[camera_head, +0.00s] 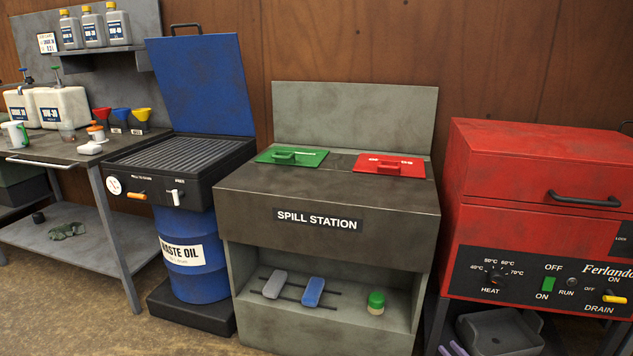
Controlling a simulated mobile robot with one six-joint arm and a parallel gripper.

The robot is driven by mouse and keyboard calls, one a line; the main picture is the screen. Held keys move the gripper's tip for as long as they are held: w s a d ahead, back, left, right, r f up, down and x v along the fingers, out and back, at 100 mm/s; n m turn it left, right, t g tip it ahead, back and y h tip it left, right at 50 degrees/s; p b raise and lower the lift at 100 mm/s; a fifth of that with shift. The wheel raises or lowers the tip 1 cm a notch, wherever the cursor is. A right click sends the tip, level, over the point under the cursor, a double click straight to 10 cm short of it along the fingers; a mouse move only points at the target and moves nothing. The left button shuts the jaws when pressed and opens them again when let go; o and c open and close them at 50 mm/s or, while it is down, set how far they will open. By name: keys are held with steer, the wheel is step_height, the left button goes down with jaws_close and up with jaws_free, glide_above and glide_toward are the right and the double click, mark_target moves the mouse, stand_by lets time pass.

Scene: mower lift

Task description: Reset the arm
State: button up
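The task names only my arm. Neither my arm nor my gripper shows in the head camera view, so the gripper's position and whether it is open or shut are hidden.
A workbench (60,160) with bottles and funnels stands at left. Beside it are a blue waste oil drum (190,235) with its lid raised, a grey spill station (325,205) with green and red lids, and a red parts washer (545,165). Brown floor shows in front.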

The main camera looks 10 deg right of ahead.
steer(key=w+a+r+m+g+h+p, duration=0.1)
steer(key=w+a+r+p, duration=0.3)
steer(key=a, duration=0.6)
steer(key=s+a+r+m+g+h+p, duration=0.1)
steer(key=a+r+p, duration=0.1)
steer(key=a+p, duration=0.6)
steer(key=w+a+r+m+g+h+p, duration=0.1)
steer(key=w+a+r+p, duration=0.15)
steer(key=a, duration=0.95)
steer(key=s+a+f+m+g+h+p, duration=0.1)
steer(key=s+a+f+g+h+p, duration=0.3)
steer(key=s, duration=0.7)
steer(key=s+a+f+g+y+p, duration=0.1)
steer(key=s+g+p, duration=0.1)
steer(key=s+g, duration=0.65)
steer(key=s+a+r+g, duration=0.1)
steer(key=s+g, duration=0.1)
steer(key=s, duration=0.6)
steer(key=s+a+r+n+g+y, duration=0.1)
steer(key=s+g, duration=0.1)
steer(key=s, duration=0.6)
steer(key=s+a+r+g, duration=0.1)
steer(key=s+g, duration=0.2)
steer(key=s, duration=0.5)
steer(key=shift+s+a+r+y, duration=0.3)
steer(key=shift+s, duration=0.05)
